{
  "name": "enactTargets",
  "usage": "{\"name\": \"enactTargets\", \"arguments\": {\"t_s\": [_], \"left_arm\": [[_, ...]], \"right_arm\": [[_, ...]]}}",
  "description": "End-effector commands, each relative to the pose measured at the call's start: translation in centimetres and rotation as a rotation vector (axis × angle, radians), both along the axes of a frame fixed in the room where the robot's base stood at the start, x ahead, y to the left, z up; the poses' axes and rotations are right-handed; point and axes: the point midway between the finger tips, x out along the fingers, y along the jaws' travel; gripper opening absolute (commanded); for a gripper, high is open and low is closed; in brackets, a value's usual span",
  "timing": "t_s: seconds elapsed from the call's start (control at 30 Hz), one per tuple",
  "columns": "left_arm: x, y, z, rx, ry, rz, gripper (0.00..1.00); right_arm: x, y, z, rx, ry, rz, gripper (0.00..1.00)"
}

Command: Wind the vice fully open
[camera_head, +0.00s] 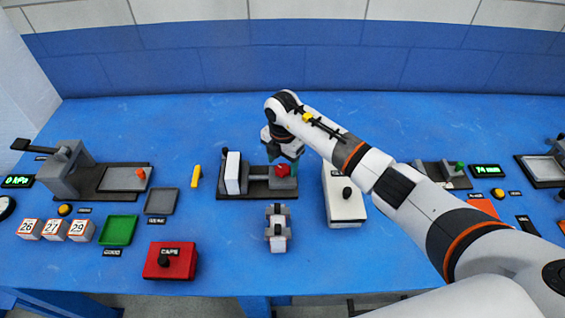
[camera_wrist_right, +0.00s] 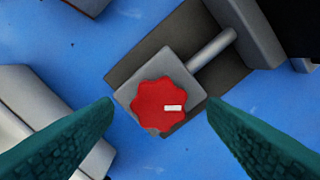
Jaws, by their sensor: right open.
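The vice (camera_head: 257,186) stands on a dark base near the middle of the blue bench. A pale upright jaw block is at its left end and a grey block at its right end. A red lobed knob (camera_head: 282,171) sits on the grey block. In the right wrist view the knob (camera_wrist_right: 158,104) has a small white mark on its right side, and a grey rod (camera_wrist_right: 212,48) runs from the block towards the jaw. My right gripper (camera_head: 286,159) is open above the knob. Its teal fingers stand apart on either side, with no visible contact. My left gripper is out of view.
A white box with a black knob (camera_head: 346,206) is close on the right. A small grey fixture (camera_head: 278,235) stands in front, and a red CAPS box (camera_head: 170,261) front left. A yellow piece (camera_head: 196,176) lies left of the vice. Bench behind the vice is clear.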

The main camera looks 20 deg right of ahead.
Motion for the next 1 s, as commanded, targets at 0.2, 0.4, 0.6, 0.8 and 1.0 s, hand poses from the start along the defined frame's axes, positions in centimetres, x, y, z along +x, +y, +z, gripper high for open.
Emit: {"name": "enactTargets", "arguments": {"t_s": [0.2, 0.4, 0.6, 0.8, 1.0], "left_arm": [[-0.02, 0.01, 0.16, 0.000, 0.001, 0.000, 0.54], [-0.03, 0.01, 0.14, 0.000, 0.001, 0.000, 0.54], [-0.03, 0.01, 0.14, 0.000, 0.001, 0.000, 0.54], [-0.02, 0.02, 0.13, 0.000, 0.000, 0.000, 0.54], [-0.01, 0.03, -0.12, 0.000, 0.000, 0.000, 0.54]], "right_arm": [[-0.05, -0.05, -1.38, -0.001, 0.001, -0.001, 0.67], [-0.04, -0.04, -1.45, 0.000, 0.000, 0.000, 0.67], [-0.03, -0.03, -1.42, 0.000, 0.000, 0.000, 0.42], [-0.03, -0.03, -1.40, 0.000, 0.000, 0.001, 0.22], [0.01, -0.05, -1.43, -0.001, -0.001, 0.030, 0.22]]}}
